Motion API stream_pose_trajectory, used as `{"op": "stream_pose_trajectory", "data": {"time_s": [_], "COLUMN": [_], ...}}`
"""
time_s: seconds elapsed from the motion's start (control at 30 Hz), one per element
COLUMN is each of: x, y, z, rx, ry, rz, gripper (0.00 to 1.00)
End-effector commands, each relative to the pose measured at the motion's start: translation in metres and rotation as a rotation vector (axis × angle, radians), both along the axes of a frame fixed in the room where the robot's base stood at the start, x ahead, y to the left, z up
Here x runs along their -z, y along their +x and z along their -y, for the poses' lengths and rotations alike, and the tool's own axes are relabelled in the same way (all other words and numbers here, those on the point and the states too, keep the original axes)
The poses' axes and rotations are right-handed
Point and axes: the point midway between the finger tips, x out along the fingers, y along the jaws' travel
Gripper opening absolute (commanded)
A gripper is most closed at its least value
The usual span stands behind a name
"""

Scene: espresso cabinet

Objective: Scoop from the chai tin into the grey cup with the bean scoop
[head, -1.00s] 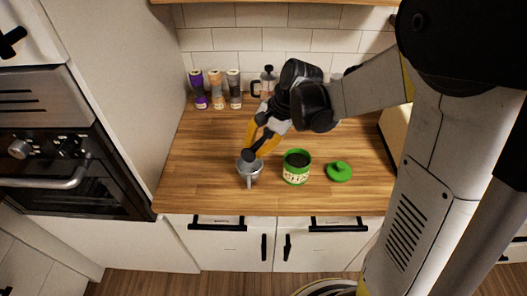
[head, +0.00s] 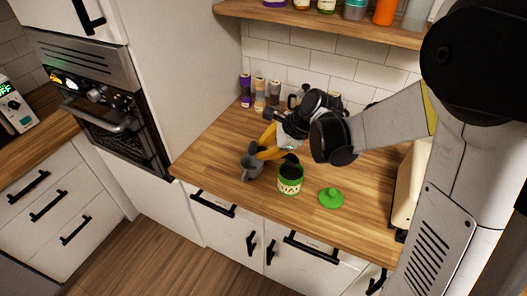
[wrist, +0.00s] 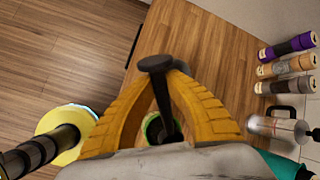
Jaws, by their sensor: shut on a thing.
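My gripper (head: 268,148) has yellow fingers shut on the black bean scoop (wrist: 157,65). In the head view the scoop's dark bowl (head: 290,158) is over the back rim of the open green chai tin (head: 289,185); I cannot tell whether it touches the tin or holds anything. The tin shows dark contents. The grey cup (head: 250,168) stands upright just left of the tin, with its inside not clear.
A green lid (head: 331,198) lies right of the tin. Several spice jars (head: 260,94) stand at the back left, near a French press (wrist: 278,128). A shelf (head: 310,22) runs above. The counter's left front (head: 205,165) is clear.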

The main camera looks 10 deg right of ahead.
Motion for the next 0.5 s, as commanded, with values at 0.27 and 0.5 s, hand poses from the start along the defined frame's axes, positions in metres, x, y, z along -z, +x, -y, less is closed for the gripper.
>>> {"op": "stream_pose_trajectory", "data": {"time_s": [0.27, 0.5], "x": [0.012, 0.017], "y": [0.001, 0.001], "z": [0.017, 0.027], "rx": [0.002, 0.001], "ry": [0.178, 0.313], "rz": [-0.003, -0.007], "gripper": [0.0, 0.0]}}
